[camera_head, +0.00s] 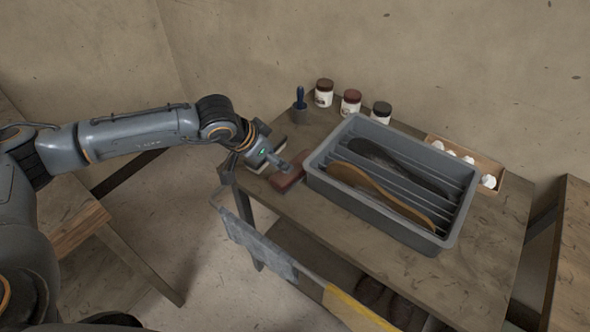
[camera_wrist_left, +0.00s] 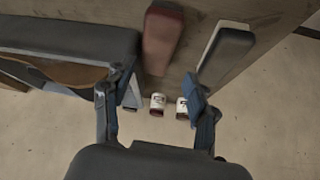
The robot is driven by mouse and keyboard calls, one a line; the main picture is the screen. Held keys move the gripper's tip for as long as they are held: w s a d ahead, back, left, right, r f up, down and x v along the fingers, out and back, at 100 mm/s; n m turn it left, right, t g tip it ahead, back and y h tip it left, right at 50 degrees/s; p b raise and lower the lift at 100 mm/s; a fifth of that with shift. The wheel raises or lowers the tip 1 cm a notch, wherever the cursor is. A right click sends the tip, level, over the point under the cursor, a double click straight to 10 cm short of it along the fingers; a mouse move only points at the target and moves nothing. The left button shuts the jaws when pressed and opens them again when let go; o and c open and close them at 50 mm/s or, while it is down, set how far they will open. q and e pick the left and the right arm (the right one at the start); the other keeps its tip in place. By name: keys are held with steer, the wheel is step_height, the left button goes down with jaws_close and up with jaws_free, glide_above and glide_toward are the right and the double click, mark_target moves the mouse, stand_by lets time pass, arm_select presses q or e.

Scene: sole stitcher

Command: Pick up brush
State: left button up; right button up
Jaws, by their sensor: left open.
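A dark red-brown block (camera_head: 288,174), which may be a brush, lies on the table beside the grey bin. In the left wrist view the red-brown block (camera_wrist_left: 162,40) lies beyond and between my fingers. A grey block with a pale edge (camera_wrist_left: 226,52), also brush-like, lies to its right; I cannot tell which is the brush. My left gripper (camera_head: 278,164) is open above the table's left end, close to the red-brown block. It shows empty in the left wrist view (camera_wrist_left: 160,84). My right gripper is not in view.
The grey bin (camera_head: 318,172) with shoe soles takes up the table's middle. Several jars (camera_head: 350,103) stand along the back edge. A cardboard box (camera_head: 507,184) with white items is at the right. A rail with a yellow section (camera_head: 355,311) runs along the table's front. The front tabletop (camera_head: 345,222) is clear.

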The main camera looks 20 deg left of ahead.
mark_target(282, 174)
arm_select(q)
steer(key=x, duration=0.3)
steer(key=shift+w+d+f, duration=0.15)
steer(key=shift+f, duration=0.15)
steer(key=shift+w+d+f+p, duration=0.25)
steer(key=shift+f+p, duration=0.1)
steer(key=shift+f, duration=0.05)
steer(key=p+x, duration=0.1)
steer(key=x, duration=0.3)
steer(key=shift+w+d+f, duration=0.1)
steer(key=shift+w+f, duration=0.05)
steer(key=shift+w, duration=0.1)
steer(key=shift+c, duration=0.2)
jaws_close()
